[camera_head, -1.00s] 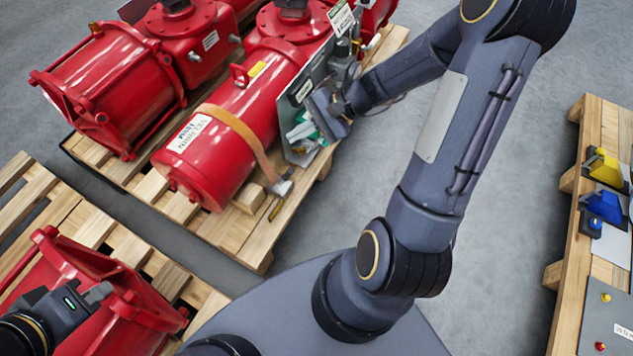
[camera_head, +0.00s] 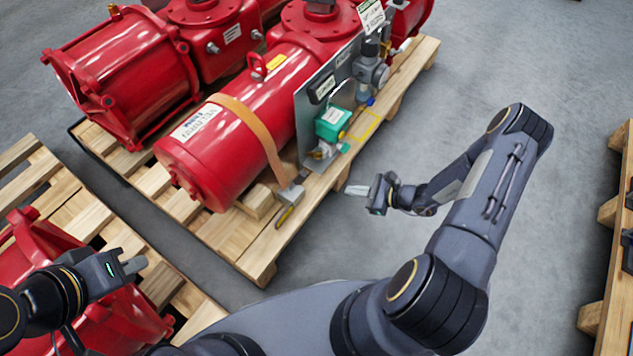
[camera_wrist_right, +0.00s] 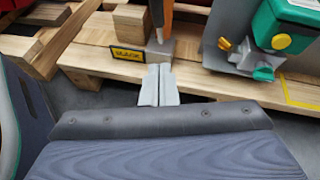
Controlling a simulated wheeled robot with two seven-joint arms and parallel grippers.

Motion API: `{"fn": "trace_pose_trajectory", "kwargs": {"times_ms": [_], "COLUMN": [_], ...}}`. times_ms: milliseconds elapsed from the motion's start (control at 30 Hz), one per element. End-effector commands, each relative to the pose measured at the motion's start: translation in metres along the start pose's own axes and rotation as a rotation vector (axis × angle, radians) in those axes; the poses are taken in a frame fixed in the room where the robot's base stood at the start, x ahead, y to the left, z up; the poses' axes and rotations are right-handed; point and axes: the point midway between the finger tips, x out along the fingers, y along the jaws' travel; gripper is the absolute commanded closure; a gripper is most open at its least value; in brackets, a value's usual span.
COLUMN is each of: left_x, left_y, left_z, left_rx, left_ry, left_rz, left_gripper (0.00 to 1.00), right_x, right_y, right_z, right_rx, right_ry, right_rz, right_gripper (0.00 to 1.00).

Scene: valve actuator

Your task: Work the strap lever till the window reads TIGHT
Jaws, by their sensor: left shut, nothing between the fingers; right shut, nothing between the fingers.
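An orange strap (camera_head: 250,130) runs over the red cylinder (camera_head: 215,150) down to a grey ratchet block (camera_head: 289,196) at the pallet's edge. In the right wrist view the block (camera_wrist_right: 160,50) has a grey bar (camera_wrist_right: 157,18) standing on it, possibly the lever. Beside it is a black-and-yellow window plate (camera_wrist_right: 128,55) that seems to read SLACK. My right gripper (camera_head: 357,190) is shut and empty, right of the block and apart from it; its fingers (camera_wrist_right: 158,85) point toward the block. My left gripper (camera_head: 133,265) is shut and empty, over the front-left red unit.
A grey panel with a green box (camera_head: 332,122) and fittings stands right of the strap on the wooden pallet (camera_head: 240,240). Another red actuator (camera_head: 125,75) lies behind. Bare floor (camera_head: 440,120) lies to the right. A further pallet (camera_head: 605,260) is at the right edge.

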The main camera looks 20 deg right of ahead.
Motion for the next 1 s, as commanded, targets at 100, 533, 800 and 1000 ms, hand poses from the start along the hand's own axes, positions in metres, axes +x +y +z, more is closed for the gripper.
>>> {"fn": "trace_pose_trajectory", "kwargs": {"times_ms": [100,533,800,1000], "left_x": [0.000,0.019,0.029,0.033], "left_y": [0.000,-0.009,-0.013,-0.015], "left_z": [0.000,0.009,0.015,0.016], "left_rx": [0.000,0.000,0.000,0.000], "left_ry": [0.000,0.000,0.000,0.000], "left_rz": [0.000,0.000,0.000,0.000], "left_gripper": [1.00,1.00,1.00,1.00], "right_x": [0.001,0.070,0.114,0.127], "right_y": [0.000,0.002,0.001,0.001], "right_z": [0.000,-0.002,0.012,0.026], "right_rx": [-0.001,-0.004,-0.004,-0.004], "right_ry": [0.000,-0.003,-0.002,-0.001], "right_rz": [0.001,0.006,0.004,0.003], "right_gripper": [1.00,1.00,1.00,1.00]}}
